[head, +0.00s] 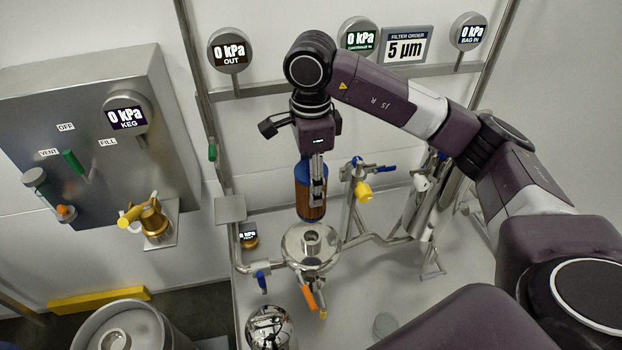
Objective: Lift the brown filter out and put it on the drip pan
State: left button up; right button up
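The brown filter (304,206) is an upright cylinder with a blue upper part and a brown lower body. My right gripper (318,190) points down with its fingers against the filter and appears shut on it. The filter's bottom end shows just above the round steel housing base (295,250), which has a central socket. I cannot tell exactly how large the gap is. A small grey square plate (230,208) left of the filter may be the drip pan, but I cannot be sure. My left gripper is not in view.
A shiny steel dome (268,328) stands in front of the base. An orange-handled valve (310,298) and a yellow-handled valve (364,191) stick out nearby. Pipes and a steel cylinder (428,205) stand at right. A keg panel (95,140) fills the left.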

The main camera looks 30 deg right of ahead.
jog(key=shift+f+b, duration=1.95)
jog(key=shift+f, duration=0.6)
jog(key=shift+f+b, duration=0.3)
jog(key=shift+f, duration=0.05)
jog(key=shift+d, duration=0.1)
jog(key=shift+r, duration=0.1)
